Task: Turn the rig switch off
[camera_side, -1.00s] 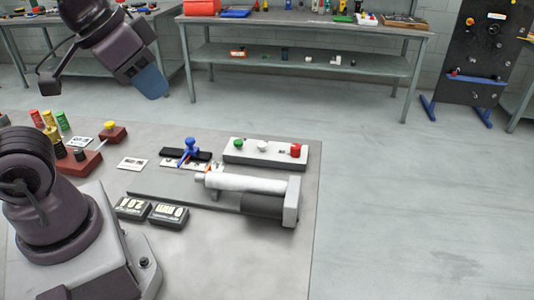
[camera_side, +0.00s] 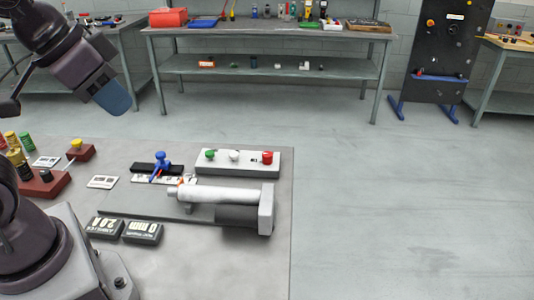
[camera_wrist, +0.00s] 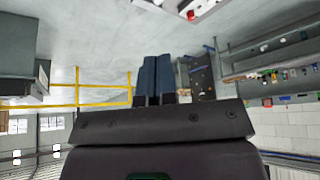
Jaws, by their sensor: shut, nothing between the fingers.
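A white control box (camera_side: 220,168) with a green button (camera_side: 210,154), a white knob (camera_side: 234,156) and a red button (camera_side: 267,157) sits at the back of the near table. A blue lever (camera_side: 161,163) stands on a dark plate left of it. Neither is plainly marked as the rig switch, and the switch's setting cannot be told. My gripper (camera_side: 116,100), with blue fingers, is raised at the upper left, well apart from both. In the wrist view my gripper (camera_wrist: 155,72) shows its fingers together, empty, pointing out into the room.
A white cylinder (camera_side: 225,193) on a rail lies in front of the control box. Two small displays (camera_side: 143,232) lie nearer. Red blocks with yellow and dark knobs (camera_side: 82,150) are at the left. A back bench (camera_side: 270,32) and a dark panel (camera_side: 436,55) stand beyond open floor.

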